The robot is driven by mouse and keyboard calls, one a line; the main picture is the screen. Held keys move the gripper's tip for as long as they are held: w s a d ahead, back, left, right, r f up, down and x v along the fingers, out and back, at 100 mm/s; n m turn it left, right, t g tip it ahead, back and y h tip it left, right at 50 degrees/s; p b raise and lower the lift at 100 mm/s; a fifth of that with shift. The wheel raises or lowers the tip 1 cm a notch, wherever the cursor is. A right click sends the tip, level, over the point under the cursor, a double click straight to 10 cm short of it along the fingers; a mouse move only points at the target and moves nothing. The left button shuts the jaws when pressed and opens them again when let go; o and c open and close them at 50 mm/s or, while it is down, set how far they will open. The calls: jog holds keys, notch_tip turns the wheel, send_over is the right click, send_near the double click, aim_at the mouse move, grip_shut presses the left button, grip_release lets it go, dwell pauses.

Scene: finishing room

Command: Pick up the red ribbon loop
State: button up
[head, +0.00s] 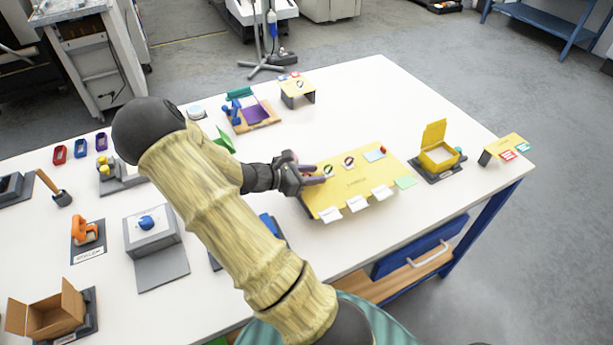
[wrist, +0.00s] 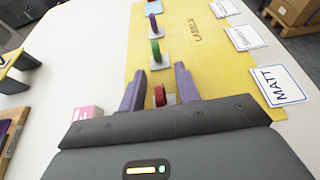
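The red ribbon loop (wrist: 159,95) stands on a small pale base on the yellow labels board (wrist: 185,60). In the wrist view it lies between the two purple-grey fingers of my gripper (wrist: 159,88), with visible gaps on both sides. My gripper is open and low over the board's left end in the head view (head: 318,176). There the red loop is hidden by the gripper. A green loop (wrist: 156,50) and a purple loop (wrist: 152,22) stand beyond it in a row.
White label cards (wrist: 278,86) line the board's right side in the wrist view. A yellow open box (head: 438,155) stands right of the board in the head view.

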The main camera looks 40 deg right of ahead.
dwell(0.5)
grip_shut()
jog(key=shift+r, duration=0.1)
notch_tip(320, 180, up, 10)
dwell(0.6)
dwell(0.5)
